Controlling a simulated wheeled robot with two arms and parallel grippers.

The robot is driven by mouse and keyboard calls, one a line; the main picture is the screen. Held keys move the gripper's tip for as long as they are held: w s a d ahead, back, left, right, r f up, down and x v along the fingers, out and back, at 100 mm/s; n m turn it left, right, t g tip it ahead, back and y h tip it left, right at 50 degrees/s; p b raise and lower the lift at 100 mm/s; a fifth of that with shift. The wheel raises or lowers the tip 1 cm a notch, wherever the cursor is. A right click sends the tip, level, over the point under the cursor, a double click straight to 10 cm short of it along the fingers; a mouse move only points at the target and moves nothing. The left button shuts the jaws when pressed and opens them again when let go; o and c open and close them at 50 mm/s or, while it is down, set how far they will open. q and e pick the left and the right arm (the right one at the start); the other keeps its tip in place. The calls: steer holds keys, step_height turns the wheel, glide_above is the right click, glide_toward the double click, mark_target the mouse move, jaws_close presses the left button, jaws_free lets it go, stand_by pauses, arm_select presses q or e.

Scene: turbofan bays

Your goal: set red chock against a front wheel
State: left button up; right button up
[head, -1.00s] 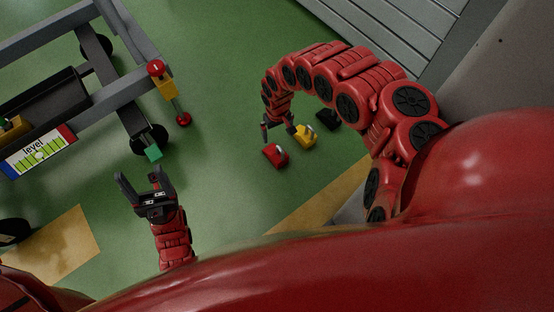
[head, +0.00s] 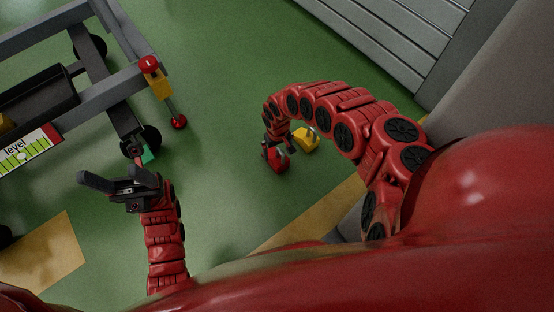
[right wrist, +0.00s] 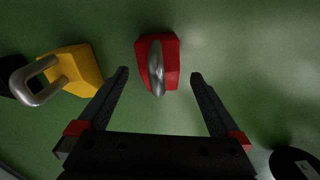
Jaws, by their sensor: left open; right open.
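The red chock (head: 281,160), a block with a metal handle, rests on the green floor. My right gripper (head: 268,147) is at it. In the right wrist view the red chock (right wrist: 172,62) lies just beyond and between the open fingertips (right wrist: 159,74), with the handle toward the gripper; I cannot tell whether they touch. A dark wheel (head: 141,138) stands under the near corner of the grey cart frame (head: 112,105), with a green block (head: 148,155) beside it. Another wheel (head: 92,46) is farther back. My left gripper (head: 120,182) is open and empty, near the cart.
A yellow chock (head: 306,139) with a handle stands beside the red one; a dark object (right wrist: 5,85) is past it in the right wrist view. A yellow post with a red knob (head: 149,63) hangs at the cart corner. Green floor between cart and chocks is clear.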

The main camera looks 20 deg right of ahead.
step_height(320, 180, down, 2)
steer(key=shift+f+b, duration=0.2)
steer(key=shift+b, duration=0.8)
step_height(320, 180, down, 2)
steer(key=shift+w+f+b, duration=0.1)
steer(key=shift+f+b, duration=0.05)
steer(key=shift+b, duration=0.8)
arm_select(q)
steer(key=s+a+r+m+t+y, duration=0.2)
steer(key=s+a+m+t+y, duration=0.3)
steer(key=m+y, duration=0.4)
steer(key=s+a+r+m+t+y, duration=0.2)
steer(key=s+a+m+t+y, duration=0.3)
steer(key=y, duration=1)
steer(key=s+m+t, duration=0.2)
steer(key=s+m, duration=0.2)
steer(key=shift+s+a+m+t+y, duration=0.3)
steer(key=shift+s+a+t, duration=0.05)
steer(key=shift+a+t, duration=0.05)
arm_select(e)
jaws_close()
